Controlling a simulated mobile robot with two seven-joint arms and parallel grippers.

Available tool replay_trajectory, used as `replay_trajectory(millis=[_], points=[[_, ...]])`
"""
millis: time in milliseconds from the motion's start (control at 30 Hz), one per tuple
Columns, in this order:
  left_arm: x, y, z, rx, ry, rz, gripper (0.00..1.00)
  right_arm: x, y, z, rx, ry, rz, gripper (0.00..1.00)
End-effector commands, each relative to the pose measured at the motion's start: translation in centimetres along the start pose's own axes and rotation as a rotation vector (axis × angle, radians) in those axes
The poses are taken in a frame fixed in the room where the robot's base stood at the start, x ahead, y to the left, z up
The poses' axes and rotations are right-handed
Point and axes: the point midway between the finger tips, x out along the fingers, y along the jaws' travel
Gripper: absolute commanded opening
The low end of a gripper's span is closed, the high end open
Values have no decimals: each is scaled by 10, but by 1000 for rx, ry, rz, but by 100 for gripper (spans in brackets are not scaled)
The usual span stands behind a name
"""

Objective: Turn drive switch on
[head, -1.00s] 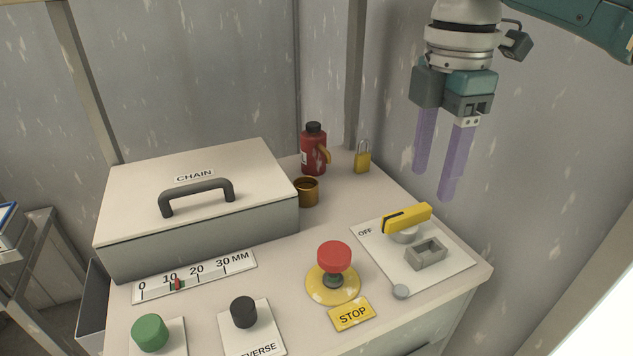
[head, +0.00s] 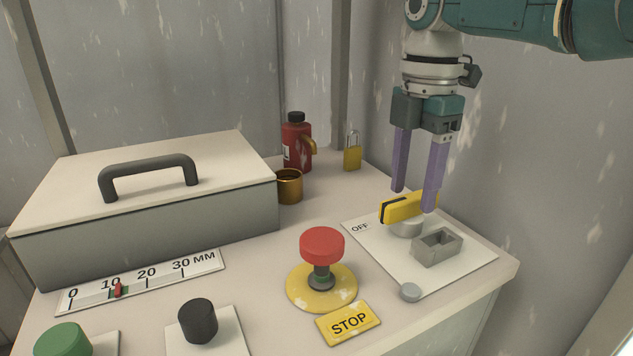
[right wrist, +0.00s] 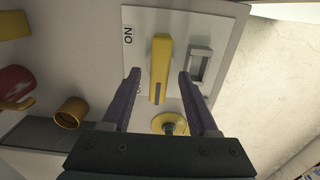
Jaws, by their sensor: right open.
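The drive switch has a yellow handle (head: 402,207) with a black stripe at one end, on a round grey hub (head: 406,228). It sits on a white plate (head: 375,249), its striped end by the OFF label (head: 360,228). The right wrist view shows the handle (right wrist: 160,62) and an ON label (right wrist: 128,35). My right gripper (head: 414,200) is open, pointing down over the handle. In the wrist view its fingers (right wrist: 158,76) lie on either side of the handle, with gaps. I cannot tell whether the tips are below its top. My left gripper is not in view.
A grey square bracket (head: 438,247) stands on the plate beside the handle. A red STOP button (head: 322,245) is to the left. A yellow padlock (head: 352,153), red flask (head: 297,145) and brass cup (head: 289,186) stand behind. A wall rises close on the right.

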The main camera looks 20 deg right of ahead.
Motion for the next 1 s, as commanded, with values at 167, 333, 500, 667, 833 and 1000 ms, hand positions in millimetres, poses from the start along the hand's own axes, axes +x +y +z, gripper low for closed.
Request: replay_trajectory(millis=[167, 333, 500, 667, 833, 1000], points=[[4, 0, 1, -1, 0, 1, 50, 10, 0, 0, 0, -1, 0, 60], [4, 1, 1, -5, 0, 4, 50, 10, 0, 0, 0, -1, 0, 60], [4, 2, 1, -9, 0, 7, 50, 10, 0, 0, 0, -1, 1, 46], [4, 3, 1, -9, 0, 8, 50, 10, 0, 0, 0, -1, 1, 28], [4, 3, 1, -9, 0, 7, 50, 10, 0, 0, 0, -1, 1, 9], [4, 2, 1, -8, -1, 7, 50, 10, 0, 0, 0, -1, 0, 0]])
